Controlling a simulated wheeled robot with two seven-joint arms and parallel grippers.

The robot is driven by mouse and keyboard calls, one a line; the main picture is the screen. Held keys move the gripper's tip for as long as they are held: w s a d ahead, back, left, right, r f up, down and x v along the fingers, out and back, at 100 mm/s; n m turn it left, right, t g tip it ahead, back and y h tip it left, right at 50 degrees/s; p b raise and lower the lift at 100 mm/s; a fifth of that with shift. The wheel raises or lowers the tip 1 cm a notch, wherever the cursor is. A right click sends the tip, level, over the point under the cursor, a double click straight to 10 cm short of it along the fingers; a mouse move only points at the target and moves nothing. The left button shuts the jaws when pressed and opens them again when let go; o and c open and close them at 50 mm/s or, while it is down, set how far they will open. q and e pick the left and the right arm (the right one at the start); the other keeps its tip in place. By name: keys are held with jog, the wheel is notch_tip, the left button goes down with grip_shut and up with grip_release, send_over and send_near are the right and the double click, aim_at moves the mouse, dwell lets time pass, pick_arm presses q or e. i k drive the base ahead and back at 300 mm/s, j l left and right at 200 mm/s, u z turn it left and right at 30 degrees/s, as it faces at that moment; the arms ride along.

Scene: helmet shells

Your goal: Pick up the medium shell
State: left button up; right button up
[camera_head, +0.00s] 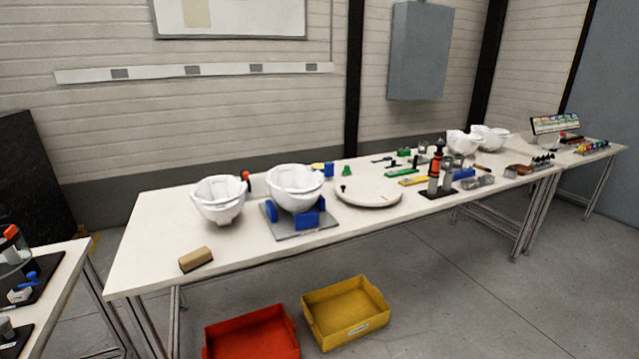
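Several white helmet shells stand on the long white table (150,245). One shell (219,201) sits directly on the table at the left. A second, slightly larger-looking shell (295,190) rests in a blue fixture (310,217) on a grey plate (275,228). Two more shells are farther off at the right, one shell (462,142) beside another shell (490,138). I cannot tell from this view which one is the medium shell. Neither of my grippers is in view.
A round pale disc (368,192) lies right of the fixture. A tan block (196,259) lies near the front edge. Tools, including an orange-black one (434,170), clutter the table's right. A red bin (252,335) and yellow bin (347,312) stand on the floor in front.

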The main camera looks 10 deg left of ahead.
aim_at(294, 188)
jog(key=j+z, duration=0.8)
jog(key=j, duration=0.15)
jog(key=j+z, duration=0.4)
jog(key=j, duration=0.1)
